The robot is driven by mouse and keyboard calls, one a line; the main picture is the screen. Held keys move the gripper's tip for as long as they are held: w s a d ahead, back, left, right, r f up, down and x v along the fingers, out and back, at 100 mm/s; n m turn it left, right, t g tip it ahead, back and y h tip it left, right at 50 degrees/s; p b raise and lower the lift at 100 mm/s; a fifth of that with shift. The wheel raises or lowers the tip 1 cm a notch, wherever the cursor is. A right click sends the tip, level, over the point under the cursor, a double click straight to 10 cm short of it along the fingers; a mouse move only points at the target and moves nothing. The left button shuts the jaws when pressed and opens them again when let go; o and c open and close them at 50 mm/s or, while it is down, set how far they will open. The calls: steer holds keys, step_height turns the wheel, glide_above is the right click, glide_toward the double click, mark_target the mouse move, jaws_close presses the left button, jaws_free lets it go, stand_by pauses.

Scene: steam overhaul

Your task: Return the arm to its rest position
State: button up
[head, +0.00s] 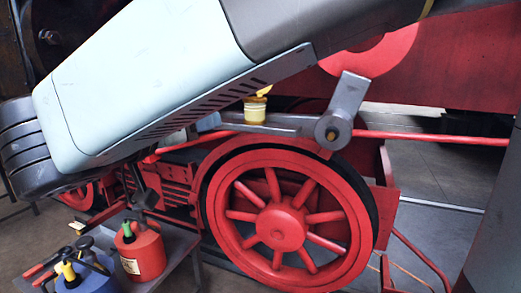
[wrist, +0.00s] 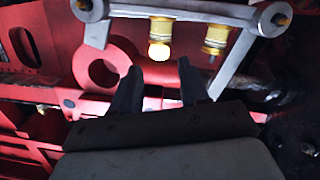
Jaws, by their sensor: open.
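My gripper (wrist: 158,82) shows in the wrist view with its two dark fingers spread apart. Nothing is between them. Beyond the fingers are red locomotive parts and a grey metal rod (wrist: 180,10) with brass-coloured cups. One cup (wrist: 160,40) has a bright, pale end; another cup (wrist: 215,38) is to its right. I see no contact between the fingers and these parts. In the head view, my pale arm link crosses the upper left, in front of the locomotive. I cannot clearly make out my gripper there.
In the head view, a red spoked wheel (head: 282,221) stands below a grey crank (head: 334,126) and a yellow-capped cup (head: 255,107). A red can (head: 142,255) and a blue can (head: 85,277) stand on a low table at lower left. Open floor shows at right.

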steer(key=w+d+f+g+h, duration=0.1)
steer(key=w+d+f+g, duration=0.2)
steer(key=d, duration=0.6)
steer(key=w+d+f+g, duration=0.1)
steer(key=d+f+g, duration=0.3)
steer(key=d, duration=0.6)
steer(key=s+d+f+g+y, duration=0.1)
steer(key=s+d+f+y, duration=0.2)
steer(key=d, duration=0.4)
steer(key=s+d+f+n+g+y, duration=0.1)
steer(key=s+d+f+y, duration=0.2)
steer(key=d+y, duration=0.2)
steer(key=shift+d+f+n, duration=0.3)
steer(key=shift+d+f, duration=0.1)
steer(key=shift+d, duration=1.2)
